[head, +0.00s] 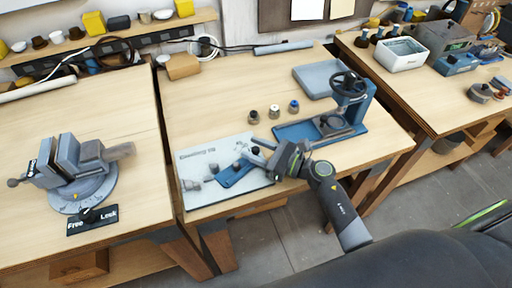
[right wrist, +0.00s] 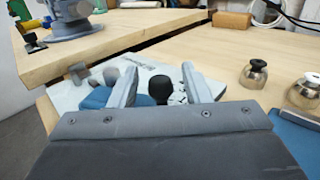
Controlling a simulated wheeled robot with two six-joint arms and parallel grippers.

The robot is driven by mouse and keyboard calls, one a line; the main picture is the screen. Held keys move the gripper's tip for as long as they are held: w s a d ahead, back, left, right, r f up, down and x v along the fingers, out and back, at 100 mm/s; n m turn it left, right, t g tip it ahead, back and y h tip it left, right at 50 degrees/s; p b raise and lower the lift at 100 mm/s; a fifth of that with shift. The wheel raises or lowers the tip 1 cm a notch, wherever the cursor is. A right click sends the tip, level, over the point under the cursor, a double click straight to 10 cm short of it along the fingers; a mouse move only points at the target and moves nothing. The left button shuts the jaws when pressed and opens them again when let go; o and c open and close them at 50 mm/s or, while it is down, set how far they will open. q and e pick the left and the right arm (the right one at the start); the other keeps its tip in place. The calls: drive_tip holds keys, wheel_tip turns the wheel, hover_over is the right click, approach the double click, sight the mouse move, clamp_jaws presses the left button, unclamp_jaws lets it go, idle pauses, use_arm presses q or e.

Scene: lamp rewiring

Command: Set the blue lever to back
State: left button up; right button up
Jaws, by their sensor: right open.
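A white board with printed lettering (head: 192,158) lies on the middle table and carries a blue fixture (head: 235,176) with grey round parts. In the right wrist view a black round knob (right wrist: 160,84) stands upright beside the blue fixture (right wrist: 97,98); I take it for the lever's knob, but its shaft is mostly hidden. My right gripper (head: 256,152) is over the board's right side. In the right wrist view its fingers (right wrist: 163,78) are apart, one on each side of the knob, with gaps visible. My left gripper is not in view.
A grey vise (head: 70,160) with a "Free/Lock" plate (head: 92,220) stands on the left table. Several small knobbed pieces (head: 274,112) stand behind my right gripper. A blue press (head: 348,105) stands to the right.

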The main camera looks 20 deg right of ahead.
clamp_jaws()
drive_tip(key=s+m+t+h+p, duration=0.1)
drive_tip(key=s+m+t+h, duration=0.1)
drive_tip(key=s+h, duration=0.1)
drive_tip(key=shift+s+m+t+h, duration=0.15)
drive_tip(key=shift+m+t+h, duration=0.15)
drive_tip(key=shift+m, duration=0.1)
drive_tip(key=shift+s+m+h, duration=0.3)
drive_tip(key=shift+s+h, duration=0.05)
drive_tip(key=shift+h, duration=0.05)
drive_tip(key=shift+s+t, duration=0.3)
drive_tip(key=shift+s, duration=0.35)
unclamp_jaws()
drive_tip(key=shift+a, duration=0.1)
